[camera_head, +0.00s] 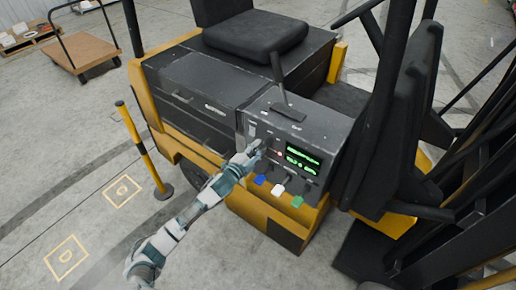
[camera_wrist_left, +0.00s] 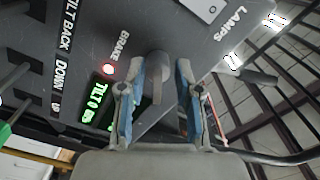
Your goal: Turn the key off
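A grey key or knob (camera_wrist_left: 157,66) sticks out of the dark control panel (camera_wrist_left: 85,35) in the left wrist view, below the LAMPS label and beside the red BRAKE light. My left gripper (camera_wrist_left: 161,75) is open, with its two blue-grey fingers on either side of the key. Gaps show between the key and both fingers. In the head view, my left gripper (camera_head: 250,155) is at the front face of the forklift console and hides the key. My right gripper is not in view.
A green-lit display (camera_head: 303,160) sits right of the gripper. Blue, white and green lever knobs (camera_head: 278,190) stick out below it. A black lever (camera_head: 278,75) rises from the console top. A yellow post (camera_head: 143,150) stands left of the forklift.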

